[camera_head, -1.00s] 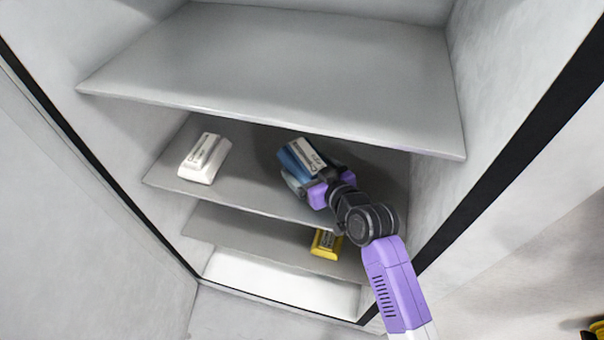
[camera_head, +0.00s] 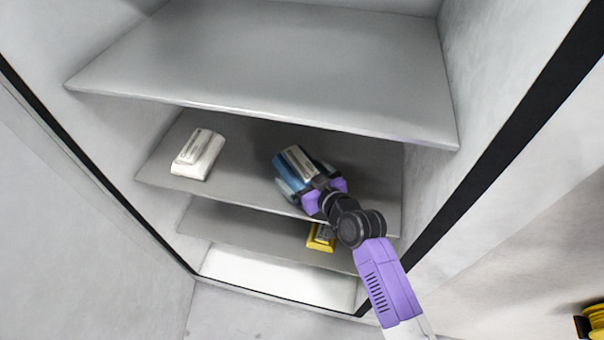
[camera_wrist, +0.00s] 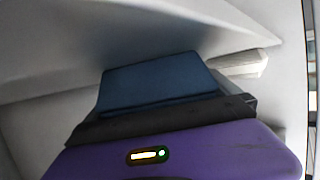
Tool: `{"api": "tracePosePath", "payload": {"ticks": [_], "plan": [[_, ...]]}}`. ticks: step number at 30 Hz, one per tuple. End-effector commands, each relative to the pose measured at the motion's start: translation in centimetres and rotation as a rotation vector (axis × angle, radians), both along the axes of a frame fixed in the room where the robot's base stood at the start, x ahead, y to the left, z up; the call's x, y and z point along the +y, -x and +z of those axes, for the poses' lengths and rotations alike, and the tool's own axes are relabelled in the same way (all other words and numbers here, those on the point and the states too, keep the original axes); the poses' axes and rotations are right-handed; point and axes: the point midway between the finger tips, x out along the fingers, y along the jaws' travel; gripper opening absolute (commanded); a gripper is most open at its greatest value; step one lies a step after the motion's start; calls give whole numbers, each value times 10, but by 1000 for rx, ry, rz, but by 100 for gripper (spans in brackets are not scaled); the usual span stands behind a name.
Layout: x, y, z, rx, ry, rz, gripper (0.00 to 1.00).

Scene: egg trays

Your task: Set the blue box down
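The blue box (camera_head: 290,164), with a pale label on top, is at the middle shelf (camera_head: 238,190) in the head view. My gripper (camera_head: 303,187) is shut on its near end from the front right. In the wrist view the blue box (camera_wrist: 155,82) fills the space ahead of the dark fingers (camera_wrist: 160,118). The box looks slightly tilted in the head view. I cannot tell whether its underside touches the shelf.
A white box (camera_head: 197,155) stands on the same shelf to the left; it also shows in the wrist view (camera_wrist: 240,63). A yellow box (camera_head: 321,237) is on the shelf below. The upper shelf (camera_head: 270,70) hangs over the blue box. Bare shelf lies between the white and blue boxes.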

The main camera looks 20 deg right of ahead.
Motion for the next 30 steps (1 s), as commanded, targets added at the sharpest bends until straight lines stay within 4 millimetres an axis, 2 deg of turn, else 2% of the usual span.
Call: {"api": "tracePosePath", "payload": {"ticks": [8, 10, 14, 24, 30], "plan": [[0, 0, 4, 0, 0, 0, 100], [-1, 6, 4, 0, 0, 0, 100], [-4, 25, 10, 0, 0, -1, 100], [-14, 88, 33, 0, 0, 0, 100], [-17, 107, 42, 0, 0, -1, 100]]}}
